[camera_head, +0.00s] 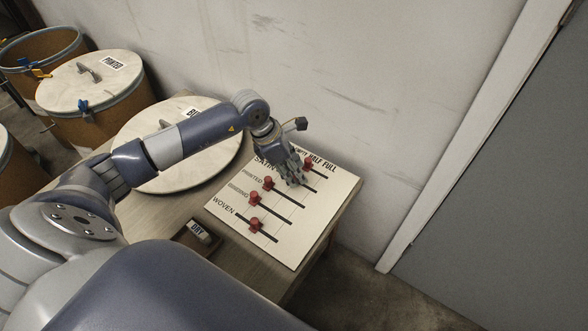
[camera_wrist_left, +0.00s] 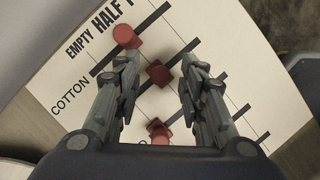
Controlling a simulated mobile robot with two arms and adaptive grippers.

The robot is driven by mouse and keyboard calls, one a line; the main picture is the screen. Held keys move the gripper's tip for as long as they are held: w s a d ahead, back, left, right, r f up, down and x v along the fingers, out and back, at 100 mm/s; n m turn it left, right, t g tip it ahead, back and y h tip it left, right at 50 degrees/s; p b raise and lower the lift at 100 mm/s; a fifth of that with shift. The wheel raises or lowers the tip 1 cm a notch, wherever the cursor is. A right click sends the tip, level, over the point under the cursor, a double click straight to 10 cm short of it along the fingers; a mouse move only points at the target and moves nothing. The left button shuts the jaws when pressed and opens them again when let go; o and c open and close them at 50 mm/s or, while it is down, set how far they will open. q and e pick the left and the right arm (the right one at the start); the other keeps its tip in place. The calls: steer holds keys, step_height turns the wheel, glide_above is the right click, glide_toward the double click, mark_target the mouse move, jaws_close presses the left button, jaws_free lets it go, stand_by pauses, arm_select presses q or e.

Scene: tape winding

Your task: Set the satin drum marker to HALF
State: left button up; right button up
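The satin marker, a red knob (camera_wrist_left: 160,73), sits near the middle of its slot, between the fingers of my left gripper (camera_wrist_left: 158,90) in the wrist view. Gaps show on both sides of it. My left gripper (camera_head: 292,178) reaches down over the white board (camera_head: 325,210) in the head view and hides the satin knob there. The cotton knob (camera_wrist_left: 125,37) is also near mid-slot, under the HALF heading. My right gripper is out of view.
The board lies on a wooden table (camera_head: 180,212) against a wall. A small dark holder with a DRY label (camera_head: 200,232) is left of the board. A round pale lid (camera_head: 220,152) lies behind my arm. A grey door (camera_head: 500,190) is right.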

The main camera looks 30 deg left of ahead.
arm_select(q)
steer(key=v, duration=1.1)
steer(key=shift+r, duration=0.3)
steer(key=shift+s, duration=0.15)
